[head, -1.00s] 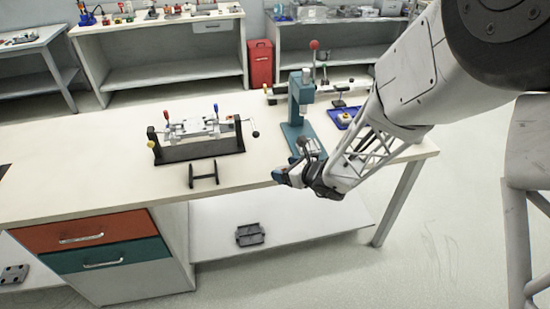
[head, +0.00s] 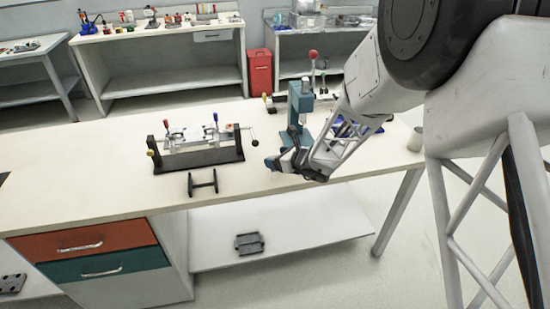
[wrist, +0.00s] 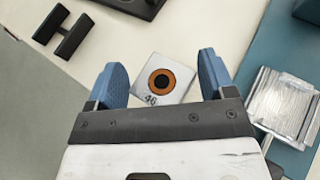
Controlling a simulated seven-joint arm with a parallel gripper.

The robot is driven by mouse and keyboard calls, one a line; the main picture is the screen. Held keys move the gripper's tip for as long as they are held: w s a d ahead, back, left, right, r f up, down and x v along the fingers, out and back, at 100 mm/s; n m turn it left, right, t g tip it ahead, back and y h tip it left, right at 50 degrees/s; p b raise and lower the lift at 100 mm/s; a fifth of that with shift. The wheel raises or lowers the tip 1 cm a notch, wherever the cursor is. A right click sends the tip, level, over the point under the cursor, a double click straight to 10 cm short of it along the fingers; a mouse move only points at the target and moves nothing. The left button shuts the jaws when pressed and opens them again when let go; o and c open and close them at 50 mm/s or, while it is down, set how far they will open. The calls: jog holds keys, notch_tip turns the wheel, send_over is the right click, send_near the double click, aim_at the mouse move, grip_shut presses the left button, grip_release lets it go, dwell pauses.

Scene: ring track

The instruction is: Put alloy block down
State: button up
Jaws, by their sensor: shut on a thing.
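The alloy block (wrist: 145,69) is a silver square piece with an orange ring around a dark centre and the number 46 on its face. In the wrist view it sits between the two blue fingers of my gripper (wrist: 163,82), which are shut on it. It is turned at an angle to the fingers. In the head view my gripper (head: 272,164) is over the front part of the workbench (head: 110,192), left of the teal press (head: 297,105). The block is hidden there, and I cannot tell whether it touches the bench top.
A black H-shaped stand (head: 202,184) is left of my gripper. Behind it is a black fixture (head: 200,158) with knobbed levers. In the wrist view a ribbed silver plate (wrist: 283,108) lies close on the right. A white cup (head: 415,139) stands at the bench's right end.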

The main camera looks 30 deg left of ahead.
jog(key=shift+w+a+f, duration=0.2)
jog(key=shift+w+a, duration=1.45)
jog(key=shift+w, duration=0.1)
jog(key=shift+f, duration=1.75)
jog(key=shift+f, duration=0.1)
jog(key=o, duration=1.1)
jog(key=shift+c, duration=0.2)
